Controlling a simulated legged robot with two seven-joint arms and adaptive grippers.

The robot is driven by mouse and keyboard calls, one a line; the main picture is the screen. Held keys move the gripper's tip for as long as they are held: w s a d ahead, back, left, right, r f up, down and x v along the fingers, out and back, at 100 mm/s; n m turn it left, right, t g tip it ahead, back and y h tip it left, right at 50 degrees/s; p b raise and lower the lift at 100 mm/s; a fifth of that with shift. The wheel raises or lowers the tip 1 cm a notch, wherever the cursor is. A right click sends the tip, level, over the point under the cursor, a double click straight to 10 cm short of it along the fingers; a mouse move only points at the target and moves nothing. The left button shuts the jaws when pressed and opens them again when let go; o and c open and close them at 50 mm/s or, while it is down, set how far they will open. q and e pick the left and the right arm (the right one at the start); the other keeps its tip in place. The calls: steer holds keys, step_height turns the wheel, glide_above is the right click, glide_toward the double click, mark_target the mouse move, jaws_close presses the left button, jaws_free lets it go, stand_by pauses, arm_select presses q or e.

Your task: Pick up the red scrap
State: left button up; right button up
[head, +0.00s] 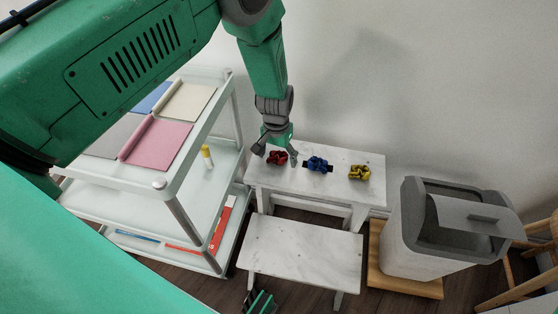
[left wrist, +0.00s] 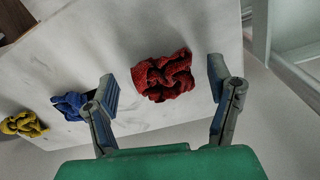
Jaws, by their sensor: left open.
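The red scrap (head: 277,158) is a crumpled piece of cloth on the left part of the small white marbled table (head: 340,158). My left gripper (head: 276,154) is over it, pointing down, with its fingers spread. In the left wrist view the red scrap (left wrist: 163,75) lies between the two open fingers of the left gripper (left wrist: 164,84), with a gap on each side. Nothing is held. I cannot tell the exact height of the fingertips above the table.
A blue scrap (head: 318,164) and a yellow scrap (head: 359,172) lie in a row to the right. A white shelf cart (head: 184,184) stands close on the left, a lower white bench (head: 303,252) in front. A grey bin (head: 425,240) stands at the right.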

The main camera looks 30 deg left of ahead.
arm_select(q)
steer(key=shift+f, duration=0.1)
steer(key=shift+a+f, duration=0.1)
steer(key=shift+a, duration=0.2)
steer(key=c, duration=0.8)
steer(key=shift+d, duration=0.2)
